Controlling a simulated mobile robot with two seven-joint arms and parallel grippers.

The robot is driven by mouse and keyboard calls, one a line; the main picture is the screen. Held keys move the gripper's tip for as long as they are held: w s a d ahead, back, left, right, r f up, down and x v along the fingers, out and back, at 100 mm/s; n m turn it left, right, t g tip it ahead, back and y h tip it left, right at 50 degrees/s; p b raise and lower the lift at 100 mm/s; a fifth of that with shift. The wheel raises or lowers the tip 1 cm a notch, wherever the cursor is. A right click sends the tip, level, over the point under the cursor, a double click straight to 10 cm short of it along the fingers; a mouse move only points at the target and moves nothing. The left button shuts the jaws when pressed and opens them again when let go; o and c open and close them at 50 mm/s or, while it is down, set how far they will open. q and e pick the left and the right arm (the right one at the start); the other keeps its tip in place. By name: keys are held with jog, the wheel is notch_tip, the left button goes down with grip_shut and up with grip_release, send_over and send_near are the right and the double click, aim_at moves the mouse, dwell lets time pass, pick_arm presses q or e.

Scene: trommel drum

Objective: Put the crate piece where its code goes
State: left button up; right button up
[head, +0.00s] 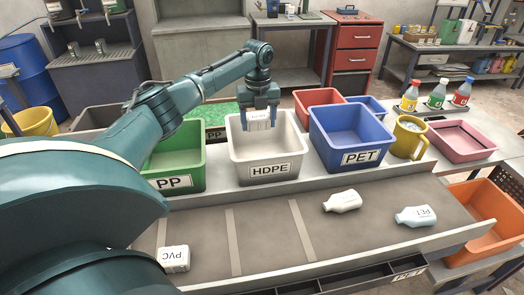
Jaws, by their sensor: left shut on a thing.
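My left gripper (260,108) points down over the white HDPE bin (268,170), its fingers at about the height of the bin's far rim. It is shut on a pale piece, which I take for the crate piece (258,125). The piece has small dark lettering, too small to read, and hangs in the bin's opening, clear of its floor as far as I can tell. The green PP bin (175,165) stands to the left and the blue PET bin (355,140) to the right. My right gripper is not in view.
A belt in front carries a white PVC piece (173,258), a plain white bottle (342,201) and a PET bottle (415,215). A yellow mug (408,138), a pink tray (462,143) and several small bottles stand at right. An orange bin (490,205) is beyond the belt's right end.

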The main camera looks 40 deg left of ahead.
pick_arm(q)
jog(key=shift+f, duration=1.1)
jog(key=o, duration=1.1)
jog(key=shift+c, duration=0.2)
notch_tip(320, 180, up, 13)
jog(key=b, duration=0.1)
